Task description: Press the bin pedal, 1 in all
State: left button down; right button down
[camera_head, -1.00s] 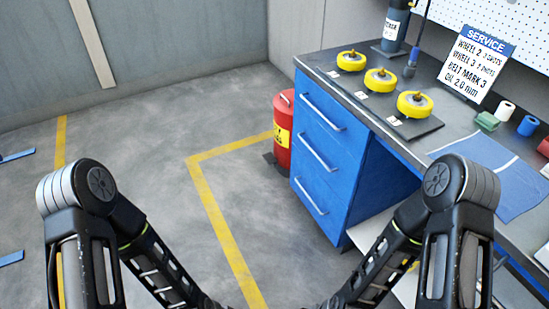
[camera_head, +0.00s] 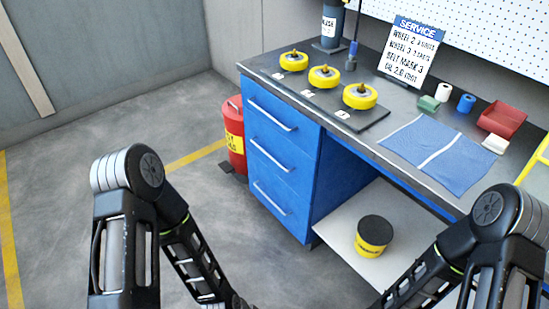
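The red bin (camera_head: 234,130) with a yellow label stands on the floor against the left side of the blue drawer cabinet. A small dark piece at its foot, which looks like the pedal (camera_head: 228,168), sticks out to the left on the floor. The bin's lid looks shut, and its right side is partly hidden by the cabinet. My two arms show in the lower part of the view, with their forearms running down toward the bottom edge. Neither gripper shows, and nothing of mine touches the bin or the pedal.
The blue drawer cabinet (camera_head: 282,150) carries a workbench with several yellow wheels, a service sign (camera_head: 410,50), a blue cloth (camera_head: 437,152) and a red tray (camera_head: 502,120). The floor left of the bin is clear.

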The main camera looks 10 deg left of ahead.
aim_at(225, 166)
jog(key=i+j+z, duration=0.15)
jog(key=j+z, duration=0.25)
jog(key=i+j+z, duration=0.15)
jog(key=z, duration=0.25)
jog(key=j+z, duration=0.75)
jog(key=j, duration=0.55)
jog(key=j+z, duration=0.15)
jog(key=j, duration=0.4)
jog(key=k+j, duration=0.1)
jog(key=j, duration=0.5)
jog(key=j+z, duration=0.15)
jog(key=j, duration=0.4)
jog(key=k+j, duration=0.15)
jog(key=j, duration=0.4)
jog(key=j+z, duration=0.15)
jog(key=j, duration=0.4)
jog(key=k+j, duration=0.2)
jog(key=j, duration=0.3)
jog(key=i+j+z, duration=0.05)
